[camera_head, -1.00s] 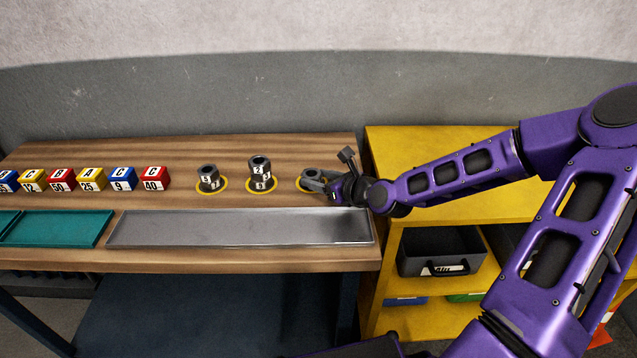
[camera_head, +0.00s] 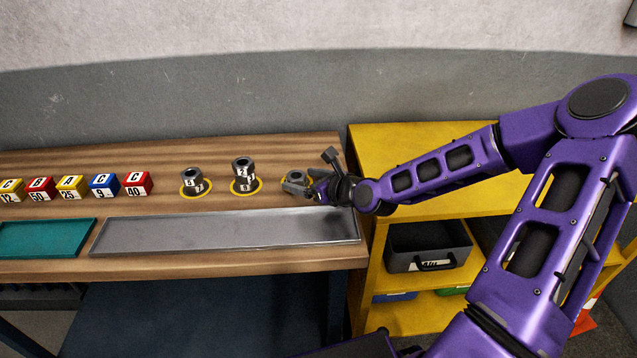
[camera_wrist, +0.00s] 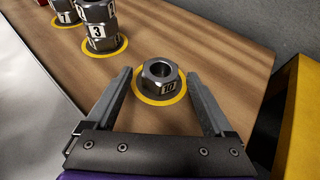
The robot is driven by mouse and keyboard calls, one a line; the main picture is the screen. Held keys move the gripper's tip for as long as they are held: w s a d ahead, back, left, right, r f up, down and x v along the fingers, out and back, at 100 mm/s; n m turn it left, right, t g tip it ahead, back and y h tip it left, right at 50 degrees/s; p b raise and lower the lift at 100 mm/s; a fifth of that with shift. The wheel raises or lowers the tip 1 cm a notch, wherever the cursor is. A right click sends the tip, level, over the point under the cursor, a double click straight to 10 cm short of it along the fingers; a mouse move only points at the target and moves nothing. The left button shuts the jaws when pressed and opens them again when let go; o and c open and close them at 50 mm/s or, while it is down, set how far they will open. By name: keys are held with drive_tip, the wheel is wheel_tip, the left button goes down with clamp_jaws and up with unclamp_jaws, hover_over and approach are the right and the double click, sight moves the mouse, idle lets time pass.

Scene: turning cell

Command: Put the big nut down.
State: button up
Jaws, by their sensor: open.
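A dark steel nut labelled 10 (camera_wrist: 160,78) lies flat inside a yellow ring (camera_wrist: 146,97) on the wooden bench. It is partly hidden by my gripper in the head view (camera_head: 297,175). My gripper (camera_wrist: 162,88) is open, with one finger on each side of the nut and visible gaps between. In the head view my gripper (camera_head: 297,187) is low over the bench at the right-hand ring.
Two stacks of nuts, a middle one (camera_head: 244,174) and a left one (camera_head: 194,181), stand in yellow rings. A grey metal tray (camera_head: 220,235) lies in front. Numbered coloured blocks (camera_head: 104,186) stand left. A yellow shelf (camera_head: 400,148) adjoins the bench's right end.

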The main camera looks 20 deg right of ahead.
drive_tip(key=p+v, duration=0.3)
drive_tip(key=v, duration=0.8)
drive_tip(key=shift+s+d+r, duration=0.15)
drive_tip(key=shift+s, duration=0.15)
